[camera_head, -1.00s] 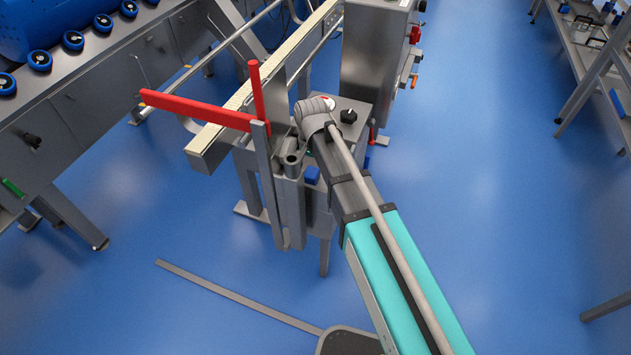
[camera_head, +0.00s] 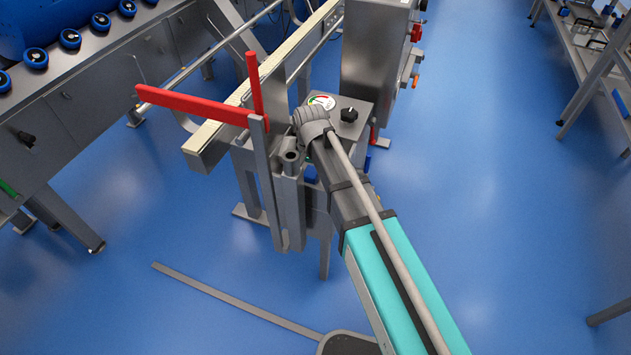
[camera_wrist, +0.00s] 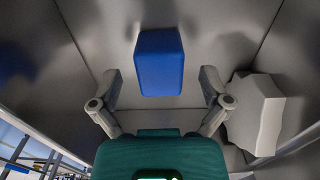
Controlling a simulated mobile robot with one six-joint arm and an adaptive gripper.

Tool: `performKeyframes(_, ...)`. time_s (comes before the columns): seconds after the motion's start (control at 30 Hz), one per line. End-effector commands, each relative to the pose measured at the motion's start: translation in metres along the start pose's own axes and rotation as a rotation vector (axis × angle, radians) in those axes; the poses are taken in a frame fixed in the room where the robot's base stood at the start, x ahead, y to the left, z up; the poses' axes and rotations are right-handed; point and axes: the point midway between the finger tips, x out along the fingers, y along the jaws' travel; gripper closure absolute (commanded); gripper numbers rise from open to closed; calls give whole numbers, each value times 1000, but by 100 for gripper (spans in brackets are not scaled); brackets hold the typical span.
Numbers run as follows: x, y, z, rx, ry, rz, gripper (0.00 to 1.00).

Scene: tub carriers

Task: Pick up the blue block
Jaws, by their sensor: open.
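The blue block (camera_wrist: 160,62) shows in the wrist view against a grey metal surface, upper middle of the picture. My gripper (camera_wrist: 160,80) is open, with one finger to the left of the block and one to the right. The block appears just beyond the fingertips, with a gap on each side and neither finger visibly touching it. In the head view my arm reaches into the grey metal machine, and my gripper is hidden there. A small blue patch beside the arm is too small to identify.
A pale grey angular block (camera_wrist: 255,112) lies close outside the right finger. Grey metal walls surround the space. In the head view, a red bar (camera_head: 190,106) sticks out left of the arm, and a gauge (camera_head: 322,102) sits beside the wrist. Blue floor is open to the right.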

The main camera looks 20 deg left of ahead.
Motion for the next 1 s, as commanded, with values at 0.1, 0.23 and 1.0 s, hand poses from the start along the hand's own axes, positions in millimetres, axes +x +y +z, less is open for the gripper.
performKeyframes(0.1,13,0,0,0,0,0,3)
performKeyframes(0.23,20,0,0,0,0,0,3)
performKeyframes(1.0,23,0,0,1,0,0,5)
